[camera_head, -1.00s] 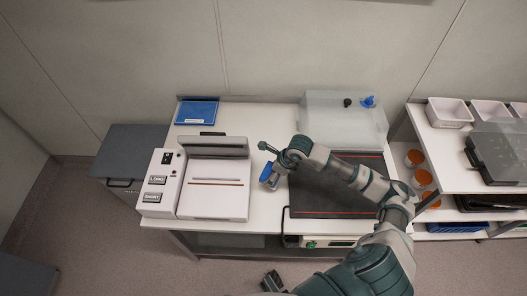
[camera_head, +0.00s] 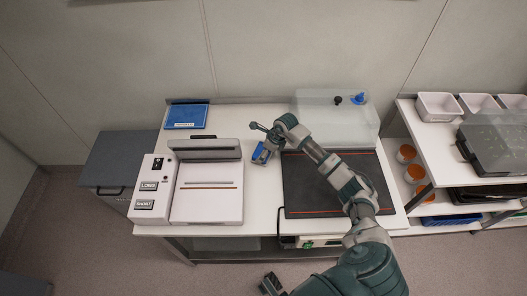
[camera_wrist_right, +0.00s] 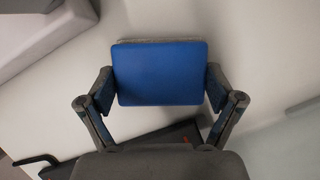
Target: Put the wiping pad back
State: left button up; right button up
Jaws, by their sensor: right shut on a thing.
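The wiping pad is a blue block with a pale layer along its far edge, seen in the right wrist view (camera_wrist_right: 160,73). My right gripper (camera_wrist_right: 160,88) is shut on it, one finger at each side. In the head view the pad (camera_head: 261,153) is held over the white table (camera_head: 259,208), between the white sealer and the dark mat. Its height above the table is hard to tell. A flat blue tray (camera_head: 187,116) with a white label lies at the table's back left. My left gripper (camera_head: 271,284) shows at the bottom edge, its jaws unclear.
The white sealer (camera_head: 208,205) with a raised grey bar stands left of the pad. The dark mat (camera_head: 325,195) lies right, with a translucent box (camera_head: 336,112) behind it. White table is bare behind the pad. A shelf with bins (camera_head: 438,106) stands at the right.

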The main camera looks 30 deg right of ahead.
jog(key=o, duration=0.8)
pick_arm(q)
jog(key=shift+s, duration=0.15)
pick_arm(e)
jog(key=shift+d+r, duration=0.1)
jog(key=shift+r, duration=0.2)
pick_arm(q)
jog(key=f+p, duration=0.1)
jog(key=f, duration=0.2)
jog(key=shift+s, duration=0.2)
pick_arm(e)
jog(key=v, duration=1.1)
jog(key=shift+s+r, duration=0.15)
jog(key=shift+r, duration=0.1)
pick_arm(q)
jog(key=shift+s, duration=0.1)
pick_arm(e)
jog(key=shift+s+f, duration=0.1)
